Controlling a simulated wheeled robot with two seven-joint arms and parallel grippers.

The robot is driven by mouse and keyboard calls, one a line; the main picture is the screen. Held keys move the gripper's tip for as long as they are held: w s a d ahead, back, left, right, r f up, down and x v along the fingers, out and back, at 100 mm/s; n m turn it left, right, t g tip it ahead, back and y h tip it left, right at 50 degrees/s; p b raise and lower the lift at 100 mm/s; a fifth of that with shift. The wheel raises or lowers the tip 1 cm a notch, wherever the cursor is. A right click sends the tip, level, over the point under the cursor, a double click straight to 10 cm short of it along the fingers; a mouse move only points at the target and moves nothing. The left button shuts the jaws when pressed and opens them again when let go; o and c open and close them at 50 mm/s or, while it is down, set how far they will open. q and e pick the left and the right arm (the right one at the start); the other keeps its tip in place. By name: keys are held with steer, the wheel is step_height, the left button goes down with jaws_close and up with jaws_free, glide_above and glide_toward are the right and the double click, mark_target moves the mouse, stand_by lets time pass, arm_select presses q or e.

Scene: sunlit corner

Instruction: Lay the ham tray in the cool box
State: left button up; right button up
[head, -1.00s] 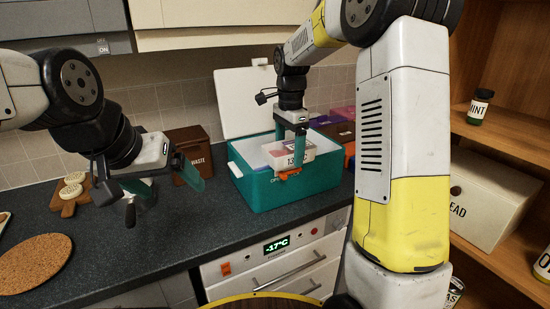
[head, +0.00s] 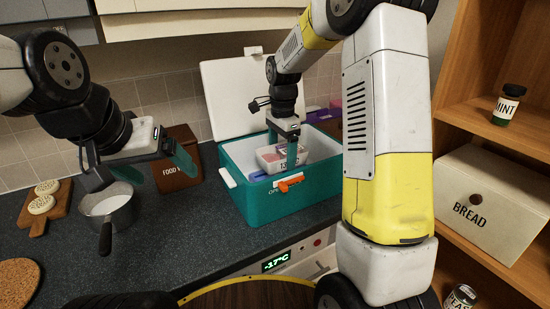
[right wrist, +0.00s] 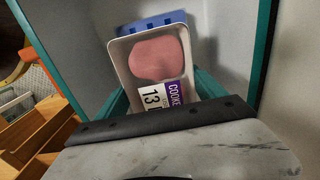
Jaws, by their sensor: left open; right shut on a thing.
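The ham tray (head: 270,159) is a small white tray with pink meat. In the right wrist view the ham tray (right wrist: 159,62) has a label reading "COOKED" and "13". My right gripper (head: 291,160) is shut on its near end and holds it in the mouth of the cool box (head: 295,199). The cool box is teal with a pale inside, and its white lid (head: 232,95) stands open behind. A blue slab (right wrist: 150,22) lies in the box beyond the tray. Whether the tray touches the bottom is hidden. My left gripper (head: 152,168) is open and empty over the counter.
A steel pot (head: 112,212) stands under my left gripper. A food waste bin (head: 178,157) is left of the cool box, and a board (head: 47,209) with round pale pieces lies further left. A bread box (head: 485,205) and mint jar (head: 507,106) are on the right shelves.

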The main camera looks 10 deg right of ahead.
steer(key=shift+f, duration=1.8)
steer(key=shift+f, duration=0.15)
steer(key=shift+f, duration=0.25)
steer(key=o, duration=1.8)
